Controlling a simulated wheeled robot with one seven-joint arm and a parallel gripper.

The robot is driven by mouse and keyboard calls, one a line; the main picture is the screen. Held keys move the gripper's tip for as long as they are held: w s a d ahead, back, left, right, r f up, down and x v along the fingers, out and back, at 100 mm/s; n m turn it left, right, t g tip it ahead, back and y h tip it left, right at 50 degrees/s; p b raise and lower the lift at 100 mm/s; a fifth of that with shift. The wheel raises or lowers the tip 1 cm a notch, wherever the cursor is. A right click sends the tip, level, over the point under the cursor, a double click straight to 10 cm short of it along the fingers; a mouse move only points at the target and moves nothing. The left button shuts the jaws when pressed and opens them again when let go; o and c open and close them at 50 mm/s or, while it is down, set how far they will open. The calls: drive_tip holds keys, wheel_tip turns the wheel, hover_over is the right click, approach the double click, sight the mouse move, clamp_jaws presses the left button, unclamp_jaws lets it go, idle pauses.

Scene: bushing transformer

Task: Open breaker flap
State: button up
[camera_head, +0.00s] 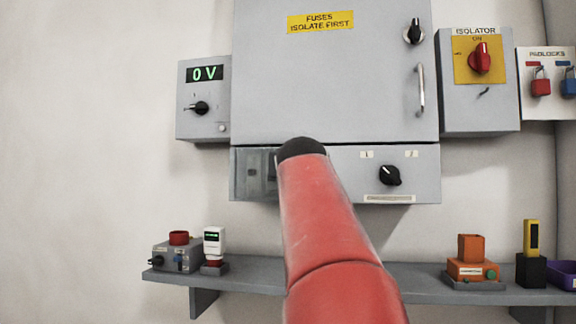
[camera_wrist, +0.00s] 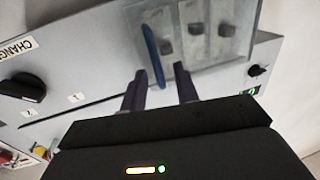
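The breaker flap (camera_head: 245,176) is a clear, greyish cover at the left end of the lower grey panel, partly hidden by my red arm. In the wrist view the flap (camera_wrist: 228,42) lies over several dark breaker switches and looks closed. A slim blue bar (camera_wrist: 153,52) stands on it. My gripper (camera_wrist: 161,82) shows two dark fingers spread apart with nothing held between them. The fingertips point at the flap's edge, close to the blue bar's near end; I cannot tell whether they touch it. In the head view my gripper is hidden behind my arm.
A black rotary knob (camera_head: 390,176) sits on the same panel, right of the flap. Above is the large fuse cabinet (camera_head: 350,80) with a handle. A voltage box (camera_head: 203,120) and an isolator (camera_head: 480,95) flank it. A shelf (camera_head: 250,275) below carries several devices.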

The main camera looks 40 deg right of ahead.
drive_tip(key=shift+c, duration=0.4)
clamp_jaws()
drive_tip(key=shift+a, duration=0.1)
